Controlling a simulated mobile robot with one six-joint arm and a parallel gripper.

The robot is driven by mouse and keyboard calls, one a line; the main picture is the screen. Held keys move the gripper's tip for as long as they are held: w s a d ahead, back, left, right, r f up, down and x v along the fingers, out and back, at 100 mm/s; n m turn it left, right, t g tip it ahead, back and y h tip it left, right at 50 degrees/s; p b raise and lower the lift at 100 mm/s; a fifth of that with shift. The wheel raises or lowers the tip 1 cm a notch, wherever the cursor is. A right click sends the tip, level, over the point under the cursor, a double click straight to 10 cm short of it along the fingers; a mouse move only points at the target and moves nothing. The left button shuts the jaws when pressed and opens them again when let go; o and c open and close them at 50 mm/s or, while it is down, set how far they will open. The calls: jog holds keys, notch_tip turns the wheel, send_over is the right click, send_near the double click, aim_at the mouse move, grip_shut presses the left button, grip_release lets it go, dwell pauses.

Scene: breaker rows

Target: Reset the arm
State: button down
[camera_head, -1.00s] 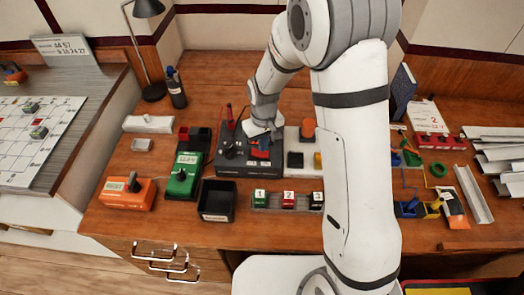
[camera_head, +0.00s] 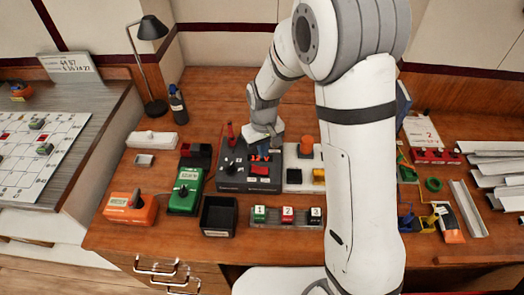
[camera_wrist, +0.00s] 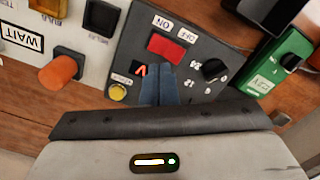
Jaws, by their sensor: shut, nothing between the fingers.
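My gripper (camera_head: 262,150) is over the dark grey power box, with its blue fingers shut and empty. In the wrist view the closed fingers (camera_wrist: 160,82) are in front of the box (camera_wrist: 130,45) and cover part of its red display (camera_wrist: 140,70). A black knob (camera_wrist: 213,70) and a yellow button (camera_wrist: 117,92) are on the same face. In the head view the lit display (camera_head: 260,158) reads about 12 V. I cannot tell whether the fingertips touch the box.
An orange knob (camera_wrist: 60,72) is on a light panel beside the box, with a WAIT label. A green meter (camera_head: 187,190), an orange device (camera_head: 128,208), a black bin (camera_head: 218,215) and numbered blocks (camera_head: 287,215) stand in front. A desk lamp (camera_head: 152,60) is behind left.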

jog(key=s+d+r+m+t, duration=0.1)
jog(key=s+d+r, duration=0.35)
jog(key=r, duration=0.25)
jog(key=s+d+r+m+t, duration=0.1)
jog(key=s+d+r+m, duration=0.15)
jog(key=d+r, duration=0.35)
jog(key=s+d+r+m, duration=0.1)
jog(key=s+d+r, duration=0.1)
jog(key=s, duration=0.4)
jog(key=s+d+r+m+t, duration=0.1)
jog(key=s+d+r, duration=0.2)
jog(key=s, duration=0.3)
jog(key=shift+s+r, duration=0.3)
jog(key=shift+r, duration=0.35)
